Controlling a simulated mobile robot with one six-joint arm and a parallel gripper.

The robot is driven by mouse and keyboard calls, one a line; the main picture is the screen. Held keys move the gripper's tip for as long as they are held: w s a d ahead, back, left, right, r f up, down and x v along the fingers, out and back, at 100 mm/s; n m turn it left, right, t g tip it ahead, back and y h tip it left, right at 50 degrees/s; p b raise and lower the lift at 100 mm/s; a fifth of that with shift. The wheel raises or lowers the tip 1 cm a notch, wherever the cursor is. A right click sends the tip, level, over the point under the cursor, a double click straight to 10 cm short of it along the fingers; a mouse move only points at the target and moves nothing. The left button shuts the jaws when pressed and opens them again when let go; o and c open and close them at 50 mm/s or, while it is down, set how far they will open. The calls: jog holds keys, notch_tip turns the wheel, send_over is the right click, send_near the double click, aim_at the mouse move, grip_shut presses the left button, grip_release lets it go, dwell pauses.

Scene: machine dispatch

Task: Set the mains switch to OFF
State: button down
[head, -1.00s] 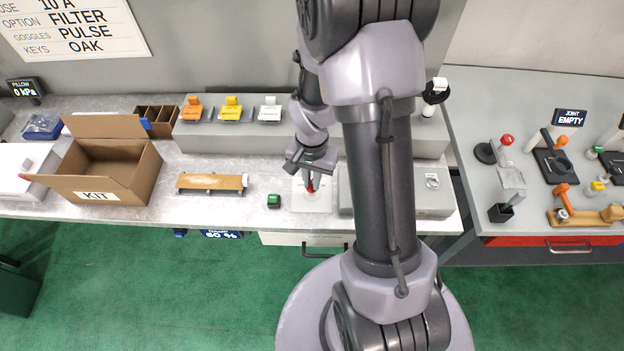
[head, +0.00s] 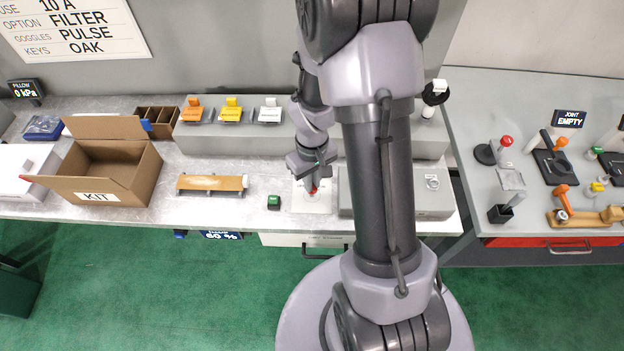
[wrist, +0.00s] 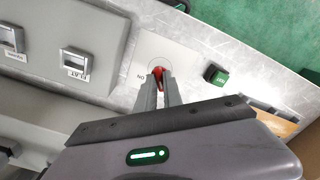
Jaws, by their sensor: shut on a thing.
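The mains switch is a small red handle (wrist: 158,73) on a white plate (wrist: 160,45) lying on the bench. In the wrist view a label that seems to read "ON" is on the plate beside the handle. My gripper (wrist: 160,88) points down at the plate with its fingers closed around the red handle. In the head view the red handle (head: 313,189) shows just below my gripper (head: 313,182), and the plate (head: 303,205) lies beneath. Part of the handle is hidden between the fingers.
A green button block (head: 273,202) stands left of the plate. A grey box (head: 432,200) stands to the right. A roller-like tan part (head: 212,183) and an open KIT box (head: 97,197) lie further left. A raised grey ledge (head: 240,138) runs behind.

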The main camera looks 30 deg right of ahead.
jog(key=shift+n, duration=1)
jog(key=c, duration=1.5)
grip_release()
jog(key=shift+r, duration=0.1)
notch_tip(320, 180, up, 17)
jog(key=p, duration=0.5)
jog(key=shift+r, duration=0.15)
jog(key=shift+a, duration=0.1)
